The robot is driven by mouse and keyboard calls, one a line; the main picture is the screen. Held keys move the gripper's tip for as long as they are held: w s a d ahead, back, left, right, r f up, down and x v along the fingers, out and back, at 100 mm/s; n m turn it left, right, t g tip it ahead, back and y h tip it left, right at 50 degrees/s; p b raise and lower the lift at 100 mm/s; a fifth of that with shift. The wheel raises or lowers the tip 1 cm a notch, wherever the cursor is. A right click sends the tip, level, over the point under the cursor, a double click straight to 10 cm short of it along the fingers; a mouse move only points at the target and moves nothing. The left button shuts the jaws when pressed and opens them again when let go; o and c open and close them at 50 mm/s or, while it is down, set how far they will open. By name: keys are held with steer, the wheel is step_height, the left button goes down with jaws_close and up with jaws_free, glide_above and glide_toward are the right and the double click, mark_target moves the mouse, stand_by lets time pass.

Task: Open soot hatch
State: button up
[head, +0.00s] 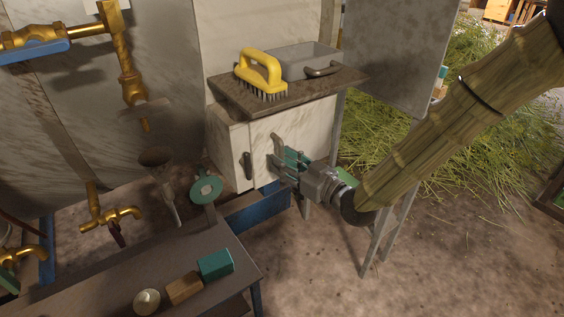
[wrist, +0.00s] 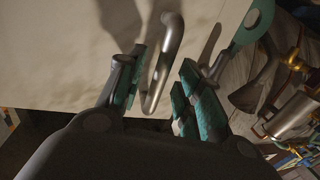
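The soot hatch appears to be the pale, stained door (head: 295,128) of the cabinet under the dark shelf, and it looks shut. In the wrist view the handle (wrist: 168,50) is a grey curved bar on the pale panel (wrist: 60,45). Contact cannot be told.
A yellow brush (head: 260,72) and a grey tray (head: 302,62) stand on the shelf (head: 225,92) above. A teal disc (head: 206,188) and a funnel (head: 156,160) are left of the cabinet. A low table (head: 215,285) with small blocks is at front left. Bare floor (head: 440,265) lies right.

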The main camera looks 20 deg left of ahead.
steer(key=shift+w+a, duration=0.35)
steer(key=shift+a, duration=0.3)
jaws_close()
steer(key=shift+d, duration=0.2)
